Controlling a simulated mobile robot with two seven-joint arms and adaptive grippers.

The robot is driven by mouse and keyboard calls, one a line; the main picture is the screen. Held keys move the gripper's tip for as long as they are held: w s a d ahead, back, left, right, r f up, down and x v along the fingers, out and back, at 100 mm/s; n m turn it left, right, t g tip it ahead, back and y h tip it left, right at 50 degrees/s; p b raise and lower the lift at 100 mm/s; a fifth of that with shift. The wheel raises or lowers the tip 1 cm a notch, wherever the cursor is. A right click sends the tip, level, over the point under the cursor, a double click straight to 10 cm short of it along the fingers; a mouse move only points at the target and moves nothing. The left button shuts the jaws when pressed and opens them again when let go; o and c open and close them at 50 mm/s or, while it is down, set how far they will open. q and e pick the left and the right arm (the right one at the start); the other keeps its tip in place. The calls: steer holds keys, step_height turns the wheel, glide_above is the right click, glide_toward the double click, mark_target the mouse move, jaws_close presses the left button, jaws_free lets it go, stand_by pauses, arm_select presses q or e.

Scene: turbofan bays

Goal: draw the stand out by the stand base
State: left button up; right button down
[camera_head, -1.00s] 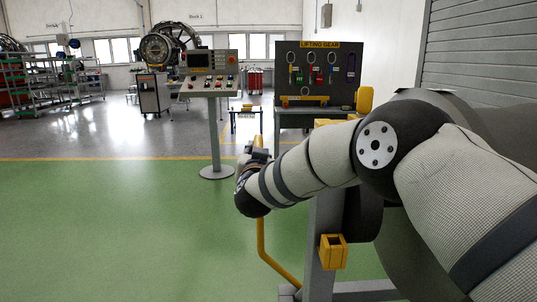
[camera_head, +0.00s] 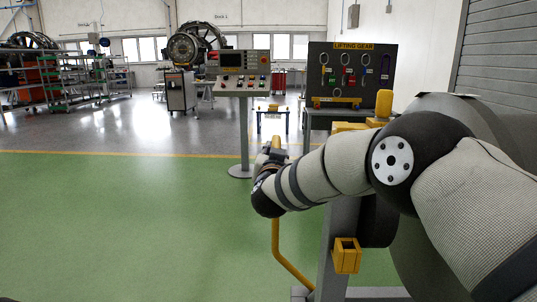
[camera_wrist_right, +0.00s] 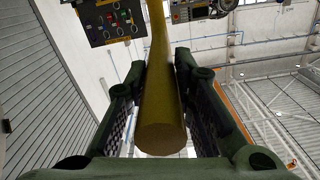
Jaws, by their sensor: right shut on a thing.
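The stand's grey base shows at the bottom right of the head view, with an upright post (camera_head: 337,235) and a low rail (camera_head: 372,294). A bent yellow bar (camera_head: 276,245) rises from low beside the post to my right gripper (camera_head: 274,155). In the right wrist view the yellow bar (camera_wrist_right: 162,115) runs between the two dark fingers of my right gripper (camera_wrist_right: 160,95), which is shut on it. My right arm hides much of the stand's upper part. My left gripper is not in view.
A control console (camera_head: 238,75) on a round-footed pedestal stands ahead. Behind it are a lifting gear board (camera_head: 350,75), a small table (camera_head: 272,112) and a grey cabinet (camera_head: 181,92). A shutter (camera_head: 500,50) is at the right. The green floor (camera_head: 120,220) at left is clear.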

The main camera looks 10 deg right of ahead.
steer(key=shift+s+d+r, duration=0.1)
steer(key=shift+d, duration=0.3)
steer(key=c, duration=1.4)
jaws_free()
steer(key=shift+a, duration=0.15)
steer(key=shift+o, duration=0.2)
steer(key=shift+w+a, duration=0.2)
steer(key=shift+a, duration=0.25)
steer(key=shift+d, duration=0.1)
steer(key=v, duration=1.2)
